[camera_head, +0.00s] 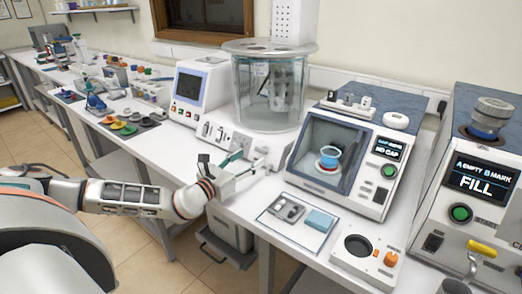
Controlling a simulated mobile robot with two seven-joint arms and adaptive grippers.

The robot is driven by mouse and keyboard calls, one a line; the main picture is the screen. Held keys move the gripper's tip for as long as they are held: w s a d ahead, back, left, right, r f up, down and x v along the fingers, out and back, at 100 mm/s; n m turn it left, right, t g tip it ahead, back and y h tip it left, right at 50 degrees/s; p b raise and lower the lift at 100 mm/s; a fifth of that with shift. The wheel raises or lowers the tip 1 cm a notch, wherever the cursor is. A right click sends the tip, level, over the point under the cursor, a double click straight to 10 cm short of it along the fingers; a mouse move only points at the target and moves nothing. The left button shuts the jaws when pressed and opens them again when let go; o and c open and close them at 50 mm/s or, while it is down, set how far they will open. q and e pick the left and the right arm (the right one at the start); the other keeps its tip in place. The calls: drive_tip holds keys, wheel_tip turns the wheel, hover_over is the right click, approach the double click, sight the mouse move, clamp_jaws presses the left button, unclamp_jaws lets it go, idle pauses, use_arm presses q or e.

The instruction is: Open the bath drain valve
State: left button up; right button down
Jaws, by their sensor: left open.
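The glass bath (268,92) is a clear round vessel with a grey lid, standing on a white base (222,138) with small front controls. My left arm comes in from the left, and my left gripper (250,172) is open in front of the base, near its lower front edge. A teal piece (232,158) shows beside the fingers. I cannot tell whether it is the drain valve's handle or part of the gripper. The gripper partly covers this area, so the valve and any contact with it are not clear. My right gripper is not in view.
Right of the bath stands a tester with a blue cup (328,158) inside, and farther right a machine reading "FILL" (482,183) with a yellow lever (482,248). A tray (272,231) and a small heater-like box (345,262) lie in front. A grey bin (228,232) stands below.

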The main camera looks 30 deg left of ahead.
sight(259, 151)
use_arm(q)
drive_tip(key=shift+w+d, duration=0.15)
drive_tip(key=shift+w, duration=1.3)
drive_tip(key=shift+w+d, duration=0.1)
drive_tip(key=shift+w, duration=1.3)
drive_tip(key=shift+c, duration=0.2)
drive_tip(key=c, duration=1)
